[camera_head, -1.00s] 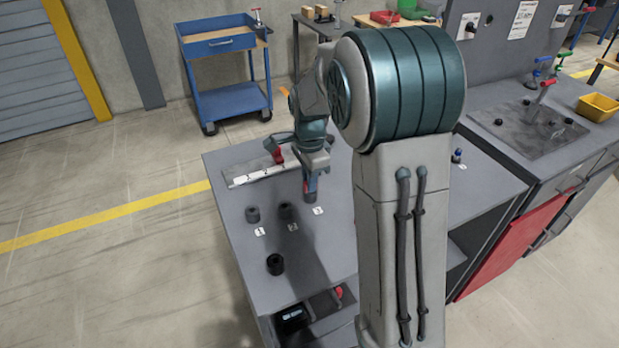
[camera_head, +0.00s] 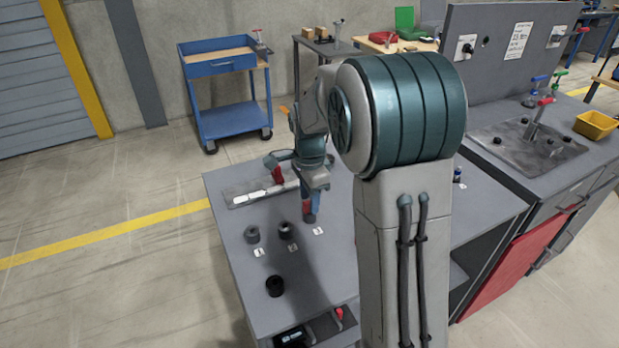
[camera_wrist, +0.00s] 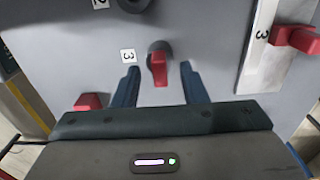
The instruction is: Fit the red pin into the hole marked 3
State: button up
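The red pin (camera_wrist: 159,68) stands in a dark round socket (camera_wrist: 158,48) beside the label marked 3 (camera_wrist: 127,55) in the wrist view. How deep it sits is unclear. My gripper (camera_wrist: 160,78) is open, with one blue finger on each side of the pin and a visible gap on both sides. In the head view my gripper (camera_head: 310,216) is low over the table by label 3 (camera_head: 318,231), and red shows at its fingers. The gripper mostly hides the socket there.
Dark round sockets stand by label 1 (camera_head: 252,234) and label 2 (camera_head: 285,230). A black cylinder (camera_head: 275,286) stands nearer. A metal plate (camera_head: 232,189) with white labels and a red piece (camera_head: 277,174) lies behind. The table's left front is clear.

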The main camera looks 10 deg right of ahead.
notch_tip(320, 180, up, 12)
jog(key=r, duration=0.1)
jog(key=s+f+n+t, duration=0.1)
jog(key=s+f+n, duration=0.2)
jog(key=s+n, duration=0.5)
jog(key=s+f+n+t, duration=0.2)
jog(key=s+n, duration=0.5)
jog(key=s, duration=0.7)
jog(key=shift+s+f+n, duration=0.4)
jog(key=shift+f, duration=0.15)
